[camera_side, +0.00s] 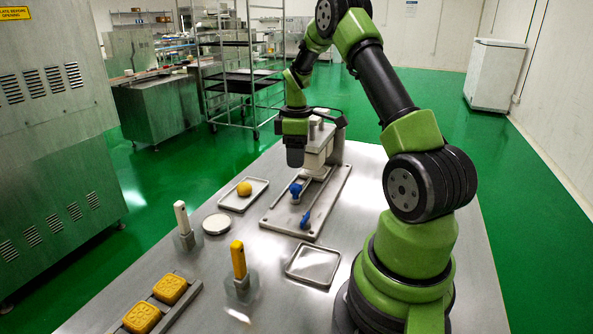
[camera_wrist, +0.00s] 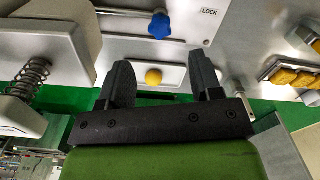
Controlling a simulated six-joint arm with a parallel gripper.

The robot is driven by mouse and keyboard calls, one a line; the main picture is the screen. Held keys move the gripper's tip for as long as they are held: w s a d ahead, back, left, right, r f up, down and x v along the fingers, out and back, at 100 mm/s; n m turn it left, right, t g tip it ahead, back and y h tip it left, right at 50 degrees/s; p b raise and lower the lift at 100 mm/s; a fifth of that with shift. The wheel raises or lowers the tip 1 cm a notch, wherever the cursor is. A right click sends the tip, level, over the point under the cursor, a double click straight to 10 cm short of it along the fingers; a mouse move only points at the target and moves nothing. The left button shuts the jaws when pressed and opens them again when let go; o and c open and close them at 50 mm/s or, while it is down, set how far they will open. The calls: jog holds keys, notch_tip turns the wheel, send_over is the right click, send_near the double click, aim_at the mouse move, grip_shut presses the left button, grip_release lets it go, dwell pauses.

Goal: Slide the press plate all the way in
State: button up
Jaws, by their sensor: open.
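The press (camera_side: 318,150) stands at the back of a flat grey base (camera_side: 330,205). A blue star knob (camera_side: 295,189) sits on a rod over the base, and a second blue handle (camera_side: 305,219) is at its front. I cannot clearly make out the press plate apart from the base and rod. The wrist view shows the blue knob (camera_wrist: 159,26), the rod (camera_wrist: 125,11) and a LOCK label.
A tray (camera_side: 229,203) with a yellow ball (camera_side: 244,188) lies left of the base. An empty tray (camera_side: 313,265), a round lid (camera_side: 217,224), white-handled (camera_side: 181,216) and yellow-handled (camera_side: 238,258) tools and yellow moulded cakes (camera_side: 170,289) are in front and left.

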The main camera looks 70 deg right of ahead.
aim_at(292, 193)
jog(key=shift+r, duration=0.75)
jog(key=shift+a, duration=0.15)
jog(key=c, duration=0.4)
jog(key=a+n+g, duration=0.1)
jog(key=a, duration=0.1)
jog(key=w+a+f+n+g+h, duration=0.1)
jog(key=a, duration=0.1)
jog(key=a+f+n+g+h, duration=0.1)
jog(key=a+n, duration=0.1)
jog(key=shift+w+a+f, duration=0.25)
jog(key=shift+w+a, duration=0.1)
grip_shut()
jog(key=w+a+n+h, duration=0.3)
jog(key=a+n+h, duration=0.4)
jog(key=a, duration=0.1)
jog(key=x, duration=1)
jog(key=shift+w+d+f, duration=0.1)
jog(key=shift+f, duration=0.1)
jog(key=shift+s+d, duration=0.25)
jog(key=shift+d, duration=0.7)
jog(key=shift+s+d, duration=0.3)
jog(key=shift+d, duration=0.65)
